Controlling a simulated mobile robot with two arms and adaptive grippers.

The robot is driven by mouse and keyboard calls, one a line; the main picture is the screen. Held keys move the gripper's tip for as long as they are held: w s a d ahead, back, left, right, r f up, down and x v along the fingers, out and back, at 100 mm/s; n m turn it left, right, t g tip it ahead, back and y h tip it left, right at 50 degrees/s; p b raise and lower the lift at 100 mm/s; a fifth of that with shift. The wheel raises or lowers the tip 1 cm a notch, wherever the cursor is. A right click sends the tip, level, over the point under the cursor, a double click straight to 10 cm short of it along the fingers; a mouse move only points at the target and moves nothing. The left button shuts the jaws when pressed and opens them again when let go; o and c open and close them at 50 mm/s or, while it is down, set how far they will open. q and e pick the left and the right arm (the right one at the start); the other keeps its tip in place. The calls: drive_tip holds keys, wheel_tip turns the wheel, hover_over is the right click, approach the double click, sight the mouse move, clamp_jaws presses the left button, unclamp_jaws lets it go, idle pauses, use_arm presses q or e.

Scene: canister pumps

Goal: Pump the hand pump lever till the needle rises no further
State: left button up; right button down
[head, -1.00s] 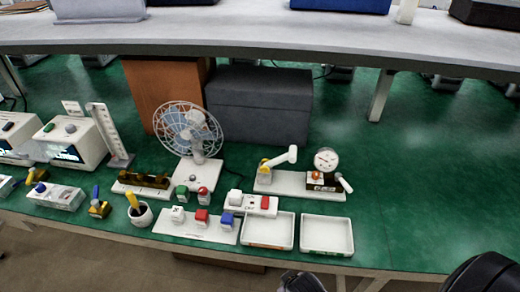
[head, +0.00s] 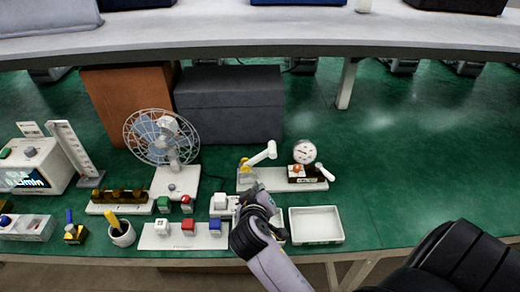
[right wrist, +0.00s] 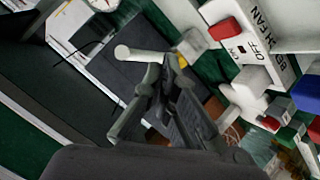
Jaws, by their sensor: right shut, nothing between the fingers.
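The hand pump stands on a white base (head: 285,181) in the head view. Its white lever (head: 262,154) is tilted up to the right from a yellow pivot. The round white gauge (head: 304,151) sits right of the lever; its needle is too small to read surely. My right gripper (head: 256,196) is shut and empty, in front of the pump base and apart from the lever. In the right wrist view the shut fingers (right wrist: 162,84) overlap the view of the lever's white end (right wrist: 122,53). The gauge (right wrist: 75,10) is cut off at the top. My left gripper is not in view.
A fan (head: 162,140) and coloured-button blocks stand left. Green tabletop right of the pump is clear.

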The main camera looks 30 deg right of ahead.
drive_tip(key=w+r+t+h, duration=0.2)
drive_tip(key=w+r, duration=0.4)
drive_tip(key=r, duration=0.1)
drive_tip(key=p, duration=0.3)
hover_over(258, 158)
drive_tip(key=a, duration=0.3)
drive_tip(key=f, duration=0.2)
drive_tip(key=d+f, duration=0.1)
drive_tip(key=s+d+f+p, duration=0.1)
drive_tip(key=d+f, duration=0.1)
drive_tip(key=shift+s, duration=0.1)
drive_tip(key=shift+f, duration=0.1)
drive_tip(key=shift+s+d+f+b, duration=0.15)
drive_tip(key=shift+d+b, duration=0.05)
drive_tip(key=shift+b, duration=0.3)
